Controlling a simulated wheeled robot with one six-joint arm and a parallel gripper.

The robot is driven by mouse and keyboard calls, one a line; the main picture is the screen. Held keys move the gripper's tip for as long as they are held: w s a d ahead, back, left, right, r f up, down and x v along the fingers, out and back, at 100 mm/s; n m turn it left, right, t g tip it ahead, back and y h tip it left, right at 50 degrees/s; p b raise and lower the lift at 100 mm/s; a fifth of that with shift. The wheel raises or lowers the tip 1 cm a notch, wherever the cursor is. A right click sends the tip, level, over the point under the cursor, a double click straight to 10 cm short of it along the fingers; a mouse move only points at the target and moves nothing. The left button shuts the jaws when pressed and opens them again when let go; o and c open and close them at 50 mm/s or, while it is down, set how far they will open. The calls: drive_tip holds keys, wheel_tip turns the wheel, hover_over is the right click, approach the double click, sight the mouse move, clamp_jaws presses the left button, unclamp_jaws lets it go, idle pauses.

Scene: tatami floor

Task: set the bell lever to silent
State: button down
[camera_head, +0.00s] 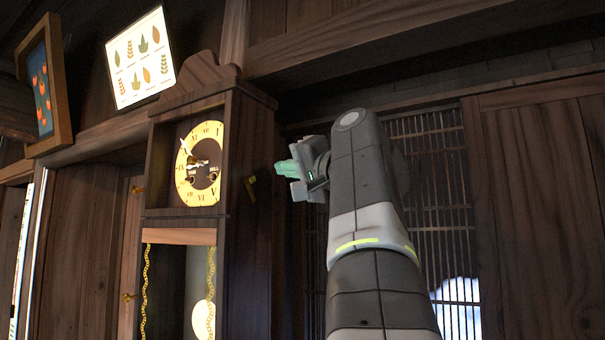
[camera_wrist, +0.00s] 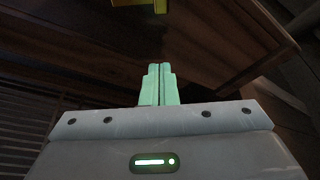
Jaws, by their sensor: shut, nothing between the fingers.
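A tall wooden clock (camera_head: 233,100) stands left of my arm in the head view. A small brass lever (camera_head: 250,188) sticks out from its right side wall, at about the height of the lower dial. Its exact setting is too small to read. My gripper (camera_head: 280,168) is to the right of the lever and slightly higher in the picture, with its pale green fingers pointing toward the clock. In the wrist view the fingers (camera_wrist: 160,68) are shut together and empty. A yellow brass piece (camera_wrist: 138,3), likely the lever, shows beyond the tips at the top edge, apart from them.
The clock's round dial (camera_head: 200,165) faces left, with its door open and brass knobs (camera_head: 129,297) on the door edge. A pendulum (camera_head: 203,318) and chains hang below. A lattice screen (camera_head: 440,180) stands behind my arm. Framed pictures (camera_head: 140,58) hang at upper left.

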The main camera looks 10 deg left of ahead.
drive_tip(key=s+b+v, duration=0.1)
drive_tip(key=b+v, duration=0.1)
drive_tip(key=v, duration=0.5)
drive_tip(key=shift+s+a+r, duration=0.1)
drive_tip(key=shift+a, duration=0.1)
idle(0.6)
